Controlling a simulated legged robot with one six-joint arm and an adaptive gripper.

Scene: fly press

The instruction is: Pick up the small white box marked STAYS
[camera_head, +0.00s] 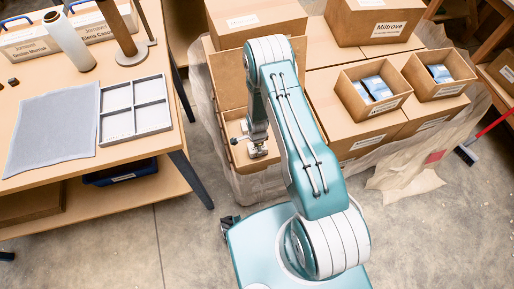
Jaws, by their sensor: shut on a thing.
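My gripper (257,150) points down at the front of an open cardboard box (229,100), left of my arm's upper link. It is shut on a small pale thing, mostly hidden by the fingers and too small to identify. I cannot read the word STAYS anywhere, so I cannot tell from this view whether the held thing is the small white box.
Cardboard boxes stand stacked on a paper-covered pallet; two open ones (372,88) (438,75) hold blue-and-white packs. A closed carton marked Miltrove (375,20) stands behind. At left, a wooden table (60,180) bears a divided grey tray (135,108) and rolls.

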